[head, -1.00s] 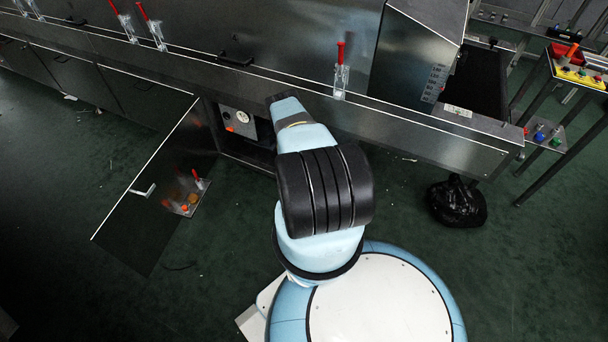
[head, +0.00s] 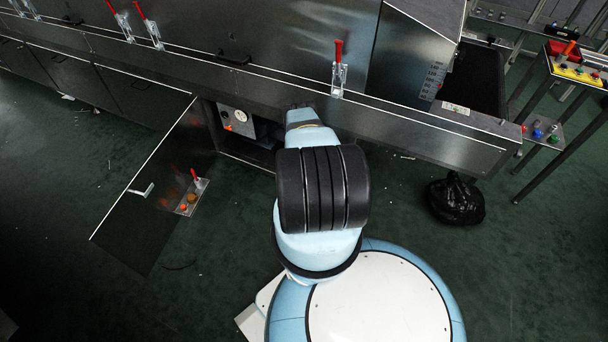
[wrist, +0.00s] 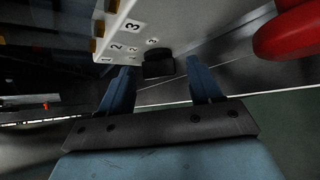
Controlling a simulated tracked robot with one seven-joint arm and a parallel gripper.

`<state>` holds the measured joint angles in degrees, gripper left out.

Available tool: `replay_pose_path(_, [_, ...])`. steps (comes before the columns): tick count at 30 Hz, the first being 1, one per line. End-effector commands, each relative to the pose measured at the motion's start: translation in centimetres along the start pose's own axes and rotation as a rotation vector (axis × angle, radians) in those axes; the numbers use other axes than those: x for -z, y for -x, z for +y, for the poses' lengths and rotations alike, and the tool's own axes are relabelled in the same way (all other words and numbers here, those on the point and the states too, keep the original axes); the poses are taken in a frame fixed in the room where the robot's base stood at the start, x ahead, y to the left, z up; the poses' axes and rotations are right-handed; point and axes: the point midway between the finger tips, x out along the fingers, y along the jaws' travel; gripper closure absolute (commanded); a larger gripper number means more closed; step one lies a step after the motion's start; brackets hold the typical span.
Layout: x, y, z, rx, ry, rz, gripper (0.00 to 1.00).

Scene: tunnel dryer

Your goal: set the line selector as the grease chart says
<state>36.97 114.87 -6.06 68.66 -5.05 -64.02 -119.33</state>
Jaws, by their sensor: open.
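In the wrist view, a white box (wrist: 124,32) carries the numbers 1, 2 and 3, printed large on one face and smaller on another, with brass-coloured fittings (wrist: 97,28) along one edge. A black block-like knob (wrist: 158,66) sits at the box's end by the small numbers, and looks like the line selector. My gripper (wrist: 160,88) is open, its two blue fingers pointing toward the knob, one on either side of it in the picture. I cannot tell whether they touch it. In the head view my arm hides the fingers and the selector. I cannot make out a grease chart.
An open cabinet (head: 262,153) under the machine holds a panel with a round gauge (head: 240,115). Its lowered door (head: 150,205) lies left of my arm. A rounded red object (wrist: 285,35) is close at right in the wrist view. A black bag (head: 455,200) lies right.

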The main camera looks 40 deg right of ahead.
Motion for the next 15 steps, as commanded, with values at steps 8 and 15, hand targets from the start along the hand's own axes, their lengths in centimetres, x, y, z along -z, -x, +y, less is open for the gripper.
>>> replay_pose_path(8, [0.00,0.01,0.00,0.000,0.000,0.000,0.43])
replay_pose_path(15, [0.00,0.01,0.01,0.000,0.000,0.000,0.66])
